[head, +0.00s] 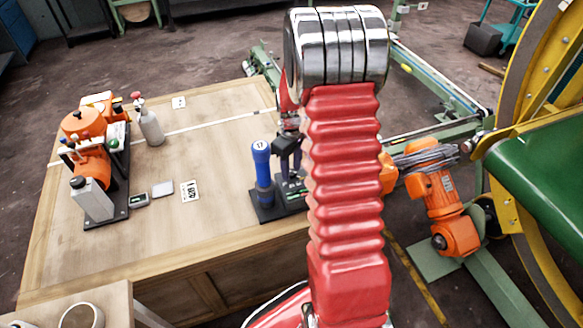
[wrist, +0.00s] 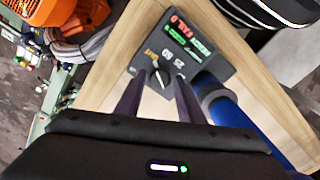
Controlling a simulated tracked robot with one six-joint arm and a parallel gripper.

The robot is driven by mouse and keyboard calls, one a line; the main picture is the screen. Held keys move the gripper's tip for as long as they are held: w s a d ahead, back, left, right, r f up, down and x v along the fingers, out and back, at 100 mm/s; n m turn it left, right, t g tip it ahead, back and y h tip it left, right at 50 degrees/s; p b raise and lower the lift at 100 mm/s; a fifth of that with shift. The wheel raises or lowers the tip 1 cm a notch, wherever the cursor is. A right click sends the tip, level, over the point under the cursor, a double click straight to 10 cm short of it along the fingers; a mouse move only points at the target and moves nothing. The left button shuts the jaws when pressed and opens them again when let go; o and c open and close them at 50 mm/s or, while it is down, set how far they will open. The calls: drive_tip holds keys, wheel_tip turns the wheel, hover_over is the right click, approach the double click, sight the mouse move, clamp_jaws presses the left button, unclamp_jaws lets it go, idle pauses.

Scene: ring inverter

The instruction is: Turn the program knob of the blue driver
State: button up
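The blue driver (head: 262,165) stands upright on a dark base (head: 268,211) near the table's right edge, with "17" on its top. In the wrist view the blue driver (wrist: 228,108) is tilted at the right, beside the dark panel (wrist: 197,52) of its base. The panel has lit red and green text. The program knob (wrist: 157,79), with a white pointer, sits low on the panel by the marks 25 and 50. My gripper (wrist: 157,82) is open, its two dark fingers either side of the knob. I cannot tell whether they touch it. In the head view my red arm partly hides this area.
An orange motor (head: 440,205) and green rails stand off the table's right side.

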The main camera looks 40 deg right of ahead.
sight(292, 171)
drive_tip(key=shift+o, duration=0.9)
wheel_tip(292, 171, up, 14)
drive_tip(key=shift+f, duration=0.2)
idle(0.4)
